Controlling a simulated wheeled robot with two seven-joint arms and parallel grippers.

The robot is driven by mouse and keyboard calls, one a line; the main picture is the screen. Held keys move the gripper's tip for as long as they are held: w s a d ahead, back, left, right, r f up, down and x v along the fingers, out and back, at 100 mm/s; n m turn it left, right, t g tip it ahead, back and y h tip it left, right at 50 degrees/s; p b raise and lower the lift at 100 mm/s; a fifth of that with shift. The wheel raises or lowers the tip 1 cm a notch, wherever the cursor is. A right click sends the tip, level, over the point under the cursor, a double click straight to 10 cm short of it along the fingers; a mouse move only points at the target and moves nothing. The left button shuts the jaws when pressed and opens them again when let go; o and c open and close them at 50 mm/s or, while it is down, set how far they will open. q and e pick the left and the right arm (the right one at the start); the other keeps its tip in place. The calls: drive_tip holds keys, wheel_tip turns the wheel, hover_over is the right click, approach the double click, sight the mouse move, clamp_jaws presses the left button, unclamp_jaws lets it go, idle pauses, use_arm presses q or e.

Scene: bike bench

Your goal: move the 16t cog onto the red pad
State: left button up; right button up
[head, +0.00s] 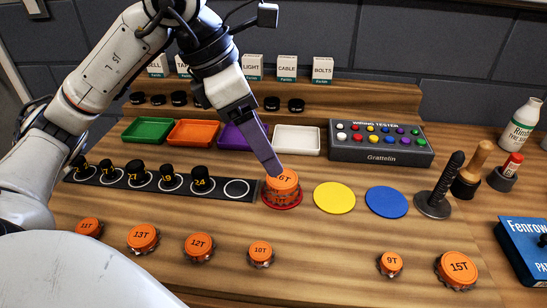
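The 16t cog (284,188) is an orange-capped disc, its label partly covered so that only "6T" reads. It is over the red pad (283,207), whose rim shows around its lower edge. I cannot tell whether it rests on the pad or is slightly above it. My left gripper (276,171) reaches down from the upper left, its fingertip at the cog's top edge. One finger hides the other, so I cannot tell whether it grips the cog. My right gripper is not in view.
A yellow pad (334,198) and a blue pad (386,202) lie to the right. Other orange cogs, such as the 15T (456,269) and 10T (261,253), sit in front. A black strip (112,180) holds several sockets at left. A black spiked stand (440,190) is at right.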

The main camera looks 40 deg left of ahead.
use_arm(q)
drive_tip(key=shift+v, duration=2.15)
